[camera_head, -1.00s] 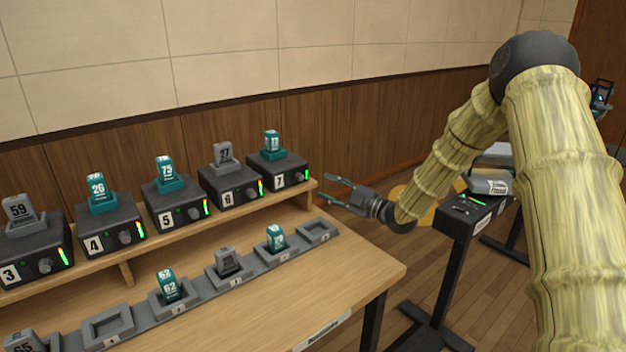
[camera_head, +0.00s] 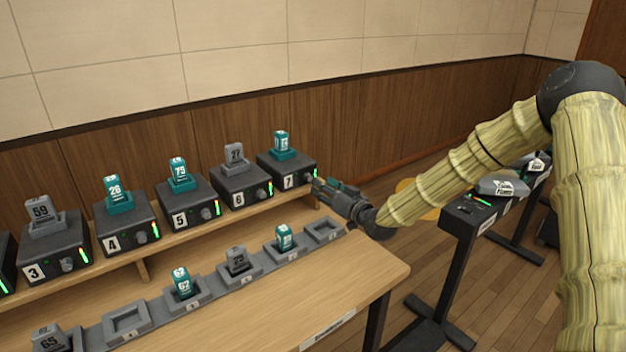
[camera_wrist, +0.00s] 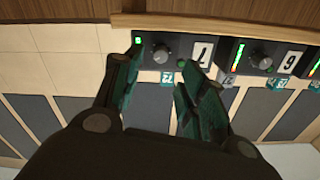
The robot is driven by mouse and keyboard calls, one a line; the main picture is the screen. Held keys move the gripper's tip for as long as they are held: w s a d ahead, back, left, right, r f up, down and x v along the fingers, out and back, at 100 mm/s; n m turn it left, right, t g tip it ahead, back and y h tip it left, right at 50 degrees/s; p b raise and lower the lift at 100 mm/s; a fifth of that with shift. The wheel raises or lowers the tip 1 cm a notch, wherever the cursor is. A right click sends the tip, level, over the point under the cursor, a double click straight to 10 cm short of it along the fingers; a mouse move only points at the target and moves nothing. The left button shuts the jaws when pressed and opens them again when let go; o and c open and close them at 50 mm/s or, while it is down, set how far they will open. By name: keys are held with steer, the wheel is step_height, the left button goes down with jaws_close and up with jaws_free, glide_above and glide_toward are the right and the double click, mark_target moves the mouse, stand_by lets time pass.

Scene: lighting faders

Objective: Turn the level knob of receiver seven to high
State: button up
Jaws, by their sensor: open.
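Receiver seven (camera_head: 285,172) is a dark box labelled 7 at the right end of the raised shelf, with a teal pack standing in its top. In the wrist view its dark level knob (camera_wrist: 161,53) shows beside the 7 label (camera_wrist: 203,51), with a small green light to the left of the knob. My gripper (camera_head: 322,186) is at the front right of receiver seven. In the wrist view my gripper (camera_wrist: 155,75) has its two fingers apart, with the knob beyond and between their tips. I cannot tell whether a finger touches it. In the head view the knob is hidden or too small to make out.
Receiver six (camera_head: 240,185) stands left of receiver seven, with more receivers along the shelf. A lower row of grey holders (camera_head: 325,231), some with packs, runs along the table (camera_head: 370,272) in front. A dark stand (camera_head: 470,215) is at right.

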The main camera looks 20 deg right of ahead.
mark_target(311, 178)
steer(key=shift+x, duration=3.2)
jaws_close()
